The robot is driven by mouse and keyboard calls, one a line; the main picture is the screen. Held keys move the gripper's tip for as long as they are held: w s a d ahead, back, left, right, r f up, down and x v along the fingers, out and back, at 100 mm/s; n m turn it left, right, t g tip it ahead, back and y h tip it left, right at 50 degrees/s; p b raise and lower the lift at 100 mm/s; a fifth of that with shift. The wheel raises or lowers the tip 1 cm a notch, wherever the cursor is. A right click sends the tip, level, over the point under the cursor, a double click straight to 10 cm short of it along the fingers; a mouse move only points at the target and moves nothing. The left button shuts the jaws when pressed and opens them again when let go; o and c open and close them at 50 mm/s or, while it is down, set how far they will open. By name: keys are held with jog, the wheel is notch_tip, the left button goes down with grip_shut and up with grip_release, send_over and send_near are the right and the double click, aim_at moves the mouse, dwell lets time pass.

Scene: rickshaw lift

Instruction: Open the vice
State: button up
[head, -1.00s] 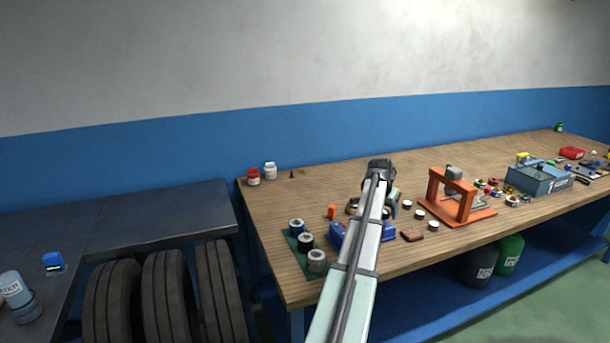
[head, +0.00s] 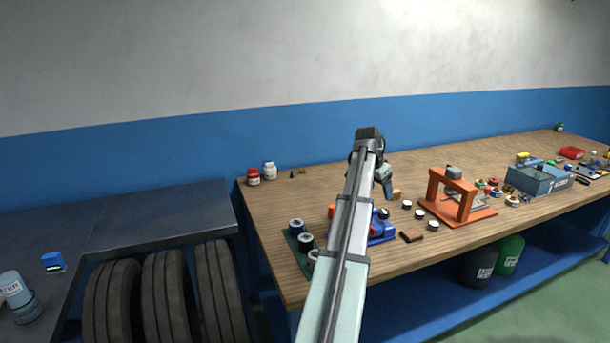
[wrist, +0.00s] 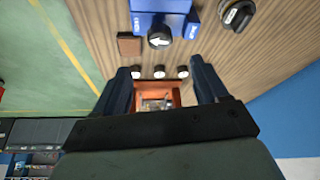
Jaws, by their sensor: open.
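A blue device with a dark round knob, which looks like the vice (head: 381,232), sits on the wooden bench and is partly hidden behind my arm in the head view. In the wrist view the blue device (wrist: 165,18) is cut off by the top edge, with its black knob (wrist: 160,38) facing the gripper side. My gripper (head: 386,192) is open and empty, raised above the bench behind the vice in the head view. In the wrist view my gripper (wrist: 161,68) has its two dark fingers wide apart, not touching the vice.
An orange press (head: 457,195) stands right of the vice. Several small round pots (head: 420,215) and a brown block (head: 412,236) lie between them. Dark-topped cans stand on a green tray (head: 292,240) to the left.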

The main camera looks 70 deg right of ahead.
jog(key=w+a+r+n+t, duration=0.1)
jog(key=w+a+n, duration=0.1)
jog(key=w, duration=1)
jog(key=w+a+r+n+t+h, duration=0.1)
jog(key=w+a, duration=0.2)
jog(key=w, duration=0.9)
jog(key=shift+w+r+n, duration=0.15)
jog(key=shift+r+n, duration=0.1)
jog(key=shift+n, duration=0.15)
